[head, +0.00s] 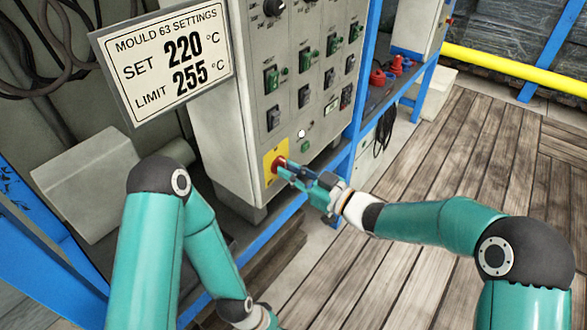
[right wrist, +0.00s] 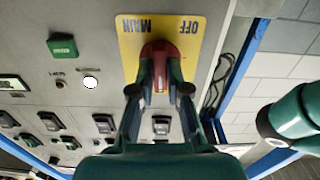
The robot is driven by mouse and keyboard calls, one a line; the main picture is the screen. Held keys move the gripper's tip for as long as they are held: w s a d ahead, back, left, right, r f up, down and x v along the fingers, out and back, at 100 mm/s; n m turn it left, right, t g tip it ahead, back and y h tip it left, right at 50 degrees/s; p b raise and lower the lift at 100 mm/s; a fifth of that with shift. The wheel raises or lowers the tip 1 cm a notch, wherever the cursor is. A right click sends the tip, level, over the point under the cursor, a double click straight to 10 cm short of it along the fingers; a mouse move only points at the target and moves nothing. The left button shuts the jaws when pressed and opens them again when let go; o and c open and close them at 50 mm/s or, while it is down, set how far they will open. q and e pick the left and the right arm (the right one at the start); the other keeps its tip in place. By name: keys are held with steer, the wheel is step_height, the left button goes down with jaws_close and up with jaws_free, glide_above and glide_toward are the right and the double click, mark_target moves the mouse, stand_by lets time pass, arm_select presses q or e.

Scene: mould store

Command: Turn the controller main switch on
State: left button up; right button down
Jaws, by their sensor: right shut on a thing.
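The controller main switch (head: 278,164) is a red rotary handle on a yellow plate (head: 268,151), low on the grey controller's front. In the right wrist view the red handle (right wrist: 160,62) sits on the yellow plate (right wrist: 128,44), which reads MAIN and OFF. My right gripper (head: 287,170) is at the switch, its fingers shut on the red handle. In the right wrist view the fingers (right wrist: 160,92) lie on both sides of the handle. My left arm shows at the lower left in the head view, but its gripper is out of view.
A sign (head: 163,57) reads SET 220 °C, LIMIT 255 °C. Green and dark rocker switches (head: 305,96) cover the panel above. A white round lamp (head: 301,133) and a green button (head: 304,146) are near the main switch. Blue rack posts (head: 362,75) stand right of the controller. The wooden floor (head: 440,165) is clear.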

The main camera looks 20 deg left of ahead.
steer(key=shift+s+a+f+m, duration=0.2)
steer(key=shift+s+f+m, duration=0.1)
steer(key=shift+f+m, duration=0.1)
steer(key=c, duration=1.1)
jaws_free()
steer(key=shift+w+r, duration=0.1)
steer(key=shift+c, duration=0.2)
steer(key=shift+w+d+r, duration=0.1)
steer(key=v, duration=1.2)
